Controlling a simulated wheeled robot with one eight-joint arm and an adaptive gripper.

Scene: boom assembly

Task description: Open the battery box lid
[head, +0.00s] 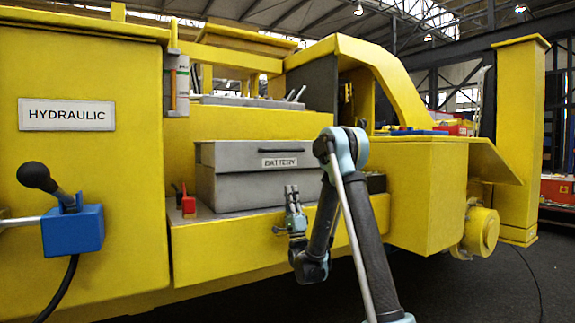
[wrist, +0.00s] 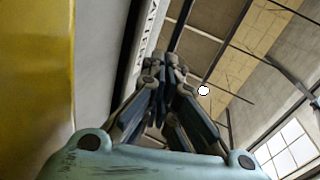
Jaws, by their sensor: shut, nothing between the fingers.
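The grey battery box (head: 225,188) sits on a ledge of the yellow machine. Its lid (head: 225,156) is down, with a dark handle line along the front and a "BATTERY" label. My gripper (head: 291,189) points upward in front of the box's right part, its fingertips just below the label. The fingers are shut and empty. In the wrist view my gripper (wrist: 165,62) shows its fingertips close together, beside a lettered pale strip (wrist: 146,35) that looks like the label. I cannot tell whether the fingertips touch the box.
A red clamp-like part (head: 188,204) stands left of the box. A blue block with a black-knobbed lever (head: 72,230) is at the far left, by the "HYDRAULIC" panel (head: 66,115). A yellow block (head: 427,190) juts out right of my arm. Open floor lies at the lower right.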

